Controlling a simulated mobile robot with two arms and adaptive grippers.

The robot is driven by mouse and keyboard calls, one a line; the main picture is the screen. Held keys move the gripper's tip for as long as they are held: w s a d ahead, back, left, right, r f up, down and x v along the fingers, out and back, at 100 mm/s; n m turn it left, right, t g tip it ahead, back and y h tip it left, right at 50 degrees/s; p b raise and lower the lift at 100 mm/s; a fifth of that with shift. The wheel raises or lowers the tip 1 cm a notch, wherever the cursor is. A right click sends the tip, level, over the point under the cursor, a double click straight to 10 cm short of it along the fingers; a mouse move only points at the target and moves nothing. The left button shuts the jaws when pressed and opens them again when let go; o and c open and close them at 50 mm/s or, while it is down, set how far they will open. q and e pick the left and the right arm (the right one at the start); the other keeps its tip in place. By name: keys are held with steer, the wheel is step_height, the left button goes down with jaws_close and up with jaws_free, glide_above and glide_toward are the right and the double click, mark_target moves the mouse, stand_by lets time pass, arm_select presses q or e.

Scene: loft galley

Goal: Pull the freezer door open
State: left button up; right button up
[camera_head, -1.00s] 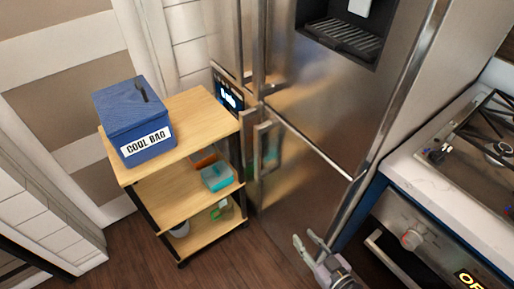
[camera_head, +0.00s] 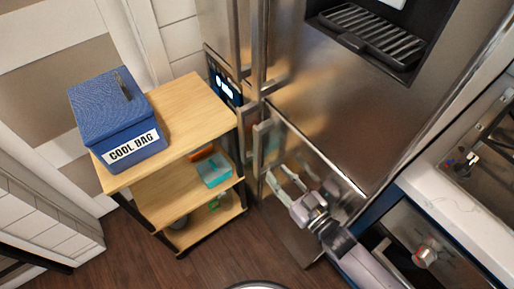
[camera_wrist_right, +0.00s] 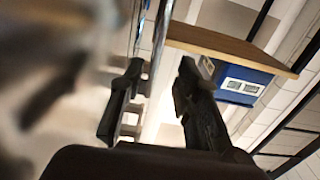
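The freezer door (camera_head: 292,218) is the lower steel panel of the fridge in the head view, and it looks shut. Its upright bar handle (camera_head: 262,148) is on the door's left side. My right gripper (camera_head: 279,179) is in front of this door, just below and right of the handle. In the right wrist view its two dark fingers (camera_wrist_right: 158,92) are apart, with a bright upright metal bar (camera_wrist_right: 160,45) showing in the gap beyond them. I cannot tell if the fingers touch the handle. My left gripper is in neither view.
A wooden shelf cart (camera_head: 190,97) stands close left of the fridge, with a blue cool bag (camera_head: 113,108) on top and a teal box (camera_head: 213,171) below. A white counter (camera_head: 445,200) and oven (camera_head: 405,245) are at the right. Bare wood floor (camera_head: 220,255) lies in front.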

mark_target(260, 153)
steer(key=x, duration=1)
steer(key=shift+w, duration=0.1)
steer(key=shift+w+a, duration=0.25)
steer(key=shift+w, duration=0.15)
jaws_close()
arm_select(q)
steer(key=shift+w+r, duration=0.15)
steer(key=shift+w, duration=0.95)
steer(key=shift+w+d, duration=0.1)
